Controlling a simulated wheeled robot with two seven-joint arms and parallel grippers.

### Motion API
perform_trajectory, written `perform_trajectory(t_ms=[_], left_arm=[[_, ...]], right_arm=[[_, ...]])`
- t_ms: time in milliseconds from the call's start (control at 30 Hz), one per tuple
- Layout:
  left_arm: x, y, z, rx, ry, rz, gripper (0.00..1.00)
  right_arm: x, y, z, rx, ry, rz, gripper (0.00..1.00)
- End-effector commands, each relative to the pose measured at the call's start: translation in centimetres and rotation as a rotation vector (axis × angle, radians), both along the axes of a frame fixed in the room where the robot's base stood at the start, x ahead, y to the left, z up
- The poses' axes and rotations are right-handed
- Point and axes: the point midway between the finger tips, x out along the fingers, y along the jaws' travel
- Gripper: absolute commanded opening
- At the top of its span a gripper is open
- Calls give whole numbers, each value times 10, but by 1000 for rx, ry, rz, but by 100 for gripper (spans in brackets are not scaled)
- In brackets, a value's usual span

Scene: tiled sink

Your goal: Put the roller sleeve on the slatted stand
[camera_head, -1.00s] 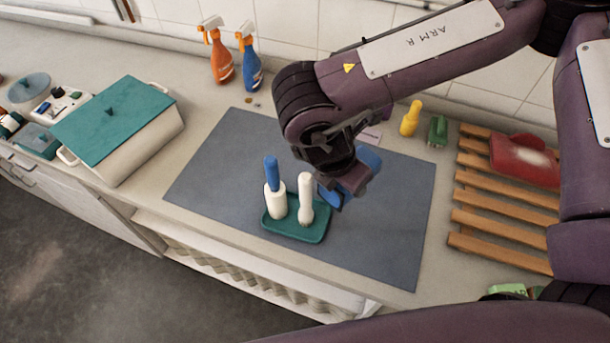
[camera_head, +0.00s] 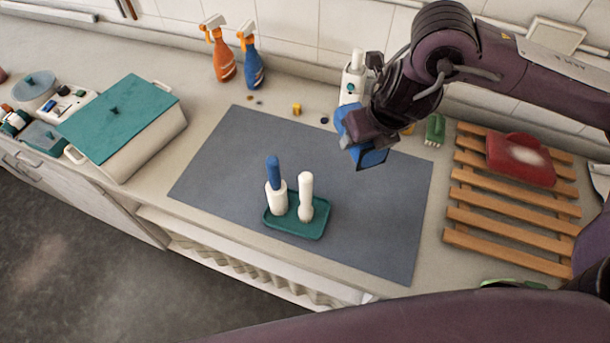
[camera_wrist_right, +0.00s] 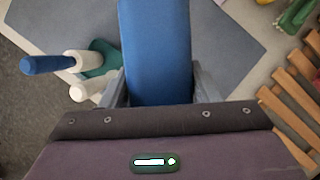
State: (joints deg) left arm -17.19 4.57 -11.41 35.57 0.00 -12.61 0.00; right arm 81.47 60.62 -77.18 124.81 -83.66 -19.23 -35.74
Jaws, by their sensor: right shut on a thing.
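My right gripper (camera_head: 365,128) is shut on a long blue thing (camera_head: 371,158), which looks like the roller sleeve. It holds it above the far right part of the grey mat. In the right wrist view the blue thing (camera_wrist_right: 155,55) runs up between the two grey fingers (camera_wrist_right: 158,95). The slatted stand (camera_head: 490,212), of light wooden slats, lies on the counter at the right. A red thing with a white patch (camera_head: 520,158) lies on its far end. The stand's nearer slats are bare. My left gripper is not in view.
A green tray (camera_head: 296,230) on the mat (camera_head: 225,165) holds a blue-handled white tool (camera_head: 275,190) and a white one (camera_head: 306,195). A white bottle (camera_head: 352,82) and a green item (camera_head: 435,129) stand near the wall. Spray bottles (camera_head: 222,60) and a lidded box (camera_head: 120,115) are left.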

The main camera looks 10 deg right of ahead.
Motion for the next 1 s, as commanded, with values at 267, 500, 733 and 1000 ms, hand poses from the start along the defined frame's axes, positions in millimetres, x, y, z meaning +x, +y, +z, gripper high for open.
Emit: perform_trajectory(t_ms=[267,500,733,1000], left_arm=[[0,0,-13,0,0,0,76],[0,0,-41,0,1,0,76],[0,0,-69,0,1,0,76],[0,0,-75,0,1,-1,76]], right_arm=[[1,-6,-23,1,5,38,28],[0,-5,-79,2,6,37,28],[0,-5,-131,3,5,37,28],[2,-6,-158,0,1,37,28]])
